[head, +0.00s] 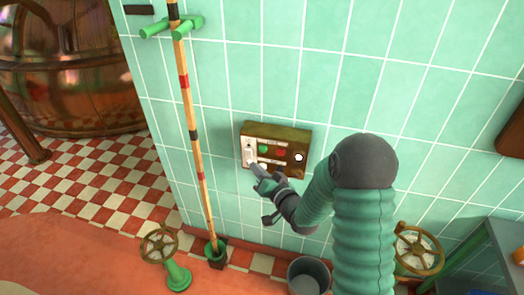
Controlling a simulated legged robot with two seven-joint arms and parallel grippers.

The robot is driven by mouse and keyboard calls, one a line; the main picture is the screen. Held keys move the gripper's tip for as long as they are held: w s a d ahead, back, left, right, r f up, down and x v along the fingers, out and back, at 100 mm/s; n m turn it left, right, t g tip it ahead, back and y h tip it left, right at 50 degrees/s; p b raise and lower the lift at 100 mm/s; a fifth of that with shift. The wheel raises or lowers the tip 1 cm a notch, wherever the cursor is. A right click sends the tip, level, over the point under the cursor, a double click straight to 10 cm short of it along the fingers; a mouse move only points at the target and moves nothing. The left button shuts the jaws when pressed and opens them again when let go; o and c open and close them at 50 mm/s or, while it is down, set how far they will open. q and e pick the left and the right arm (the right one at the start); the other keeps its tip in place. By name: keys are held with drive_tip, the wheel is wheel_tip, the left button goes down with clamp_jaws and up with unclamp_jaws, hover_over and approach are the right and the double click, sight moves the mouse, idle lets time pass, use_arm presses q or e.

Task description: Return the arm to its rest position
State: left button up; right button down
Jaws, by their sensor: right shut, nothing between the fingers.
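My right arm (362,235), green and ribbed with a dark rounded elbow, reaches up from the bottom right and bends left toward the wall. My right gripper (257,172) is shut and empty. Its tip is in front of the lower end of the white switch plate (249,151) on a brown control box (285,133). I cannot tell whether the tip touches it. The box also carries a green button (264,149), a red button (281,153) and a white round knob (298,157). My left gripper is out of view.
A banded pole (188,100) stands along the tiled wall (430,110), held by a green bracket (172,27). Below are a valve wheel on a green stand (178,275), a grey bucket (309,276) and another valve wheel (418,248). A copper kettle (70,85) stands at left.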

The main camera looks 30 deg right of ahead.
idle(0.5)
drive_tip(key=s+a+n+g+p, duration=0.3)
drive_tip(key=s+a+g, duration=0.4)
drive_tip(key=s, duration=0.4)
drive_tip(key=s+a+n+g+y+p, duration=0.1)
drive_tip(key=s+a+n+g+p, duration=0.3)
drive_tip(key=s+a, duration=0.4)
drive_tip(key=s+n+g, duration=0.1)
drive_tip(key=s+g, duration=0.1)
drive_tip(key=s, duration=0.1)
drive_tip(key=shift+a+g, duration=0.2)
drive_tip(key=shift+g, duration=0.2)
drive_tip(key=shift+a, duration=0.25)
drive_tip(key=shift+d, duration=0.1)
